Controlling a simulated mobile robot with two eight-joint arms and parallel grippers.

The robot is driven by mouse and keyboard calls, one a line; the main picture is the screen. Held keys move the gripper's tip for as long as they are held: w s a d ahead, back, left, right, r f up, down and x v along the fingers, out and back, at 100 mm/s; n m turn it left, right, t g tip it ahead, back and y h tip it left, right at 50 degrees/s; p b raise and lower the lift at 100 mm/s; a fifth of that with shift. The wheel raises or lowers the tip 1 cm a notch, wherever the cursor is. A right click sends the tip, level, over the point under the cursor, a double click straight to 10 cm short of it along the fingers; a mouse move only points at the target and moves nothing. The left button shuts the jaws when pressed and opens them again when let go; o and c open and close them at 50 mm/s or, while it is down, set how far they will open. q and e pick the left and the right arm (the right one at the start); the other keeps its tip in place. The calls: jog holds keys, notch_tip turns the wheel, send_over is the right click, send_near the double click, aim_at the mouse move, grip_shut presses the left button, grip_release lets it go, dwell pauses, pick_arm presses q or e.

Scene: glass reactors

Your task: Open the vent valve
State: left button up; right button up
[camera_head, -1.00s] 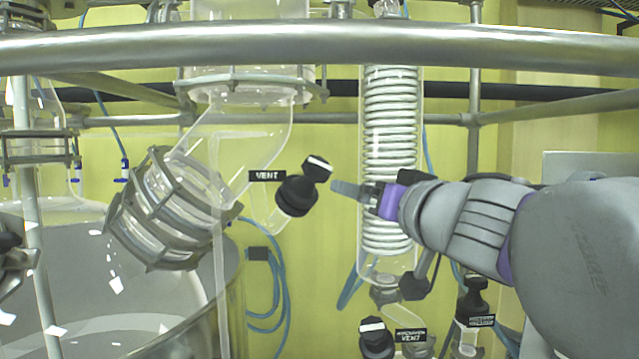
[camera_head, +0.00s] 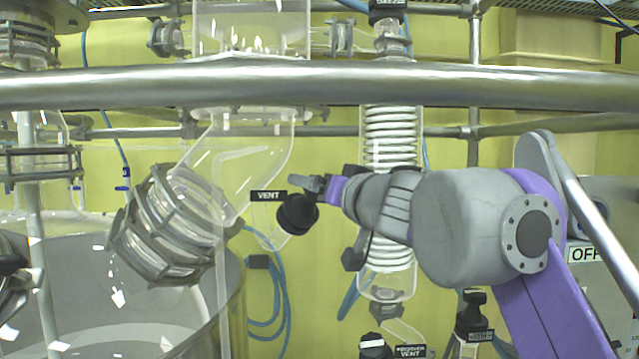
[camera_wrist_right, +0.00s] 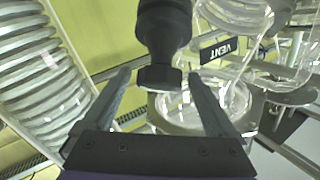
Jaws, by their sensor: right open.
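The vent valve (camera_head: 297,214) has a black knob beside a black VENT label (camera_head: 268,196), on the glass pipe in the middle of the head view. My right gripper (camera_head: 302,182) reaches in from the right, its fingers at the top of the knob and hiding its handle. In the right wrist view, the black valve handle (camera_wrist_right: 164,30) comes down from the top, its end between the two open fingers (camera_wrist_right: 159,76). A gap shows on each side, so the fingers are not closed on it. The VENT label (camera_wrist_right: 219,51) is right of it. My left gripper is not seen.
A steel rail (camera_head: 400,88) crosses in front. A glass condenser coil (camera_head: 390,140) stands behind my right arm. A clamped glass joint (camera_head: 170,225) is on the left.

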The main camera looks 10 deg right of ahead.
jog(key=c, duration=1.4)
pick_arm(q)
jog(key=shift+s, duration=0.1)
pick_arm(e)
jog(key=shift+d+n+y, duration=0.1)
jog(key=shift+n+y, duration=0.2)
jog(key=shift+n, duration=0.1)
